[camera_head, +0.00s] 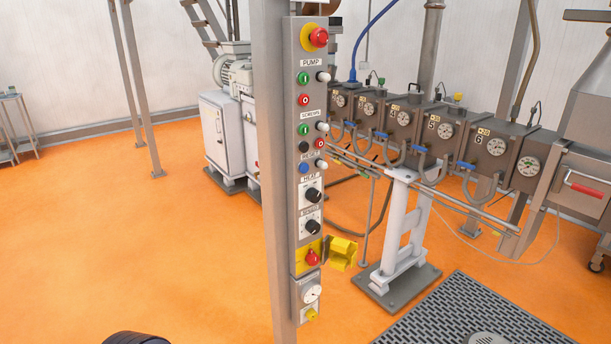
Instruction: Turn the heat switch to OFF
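The heat switch (312,195) is a black rotary knob on a pale plate under the HEAT label, about midway down the tall grey control panel (294,130). Its exact pointer position is too small to tell. A similar black knob (311,227) sits just below it under another label. Neither of my grippers can be made out in the head view. A dark rounded shape at the bottom left edge cannot be identified for sure.
The panel is fixed to a grey post (272,180). It also carries red, green and blue buttons, a red emergency stop (319,37) and an open yellow cover (343,252). A machine barrel with several gauges (470,140) stands behind right. Orange floor (150,240) is clear at left.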

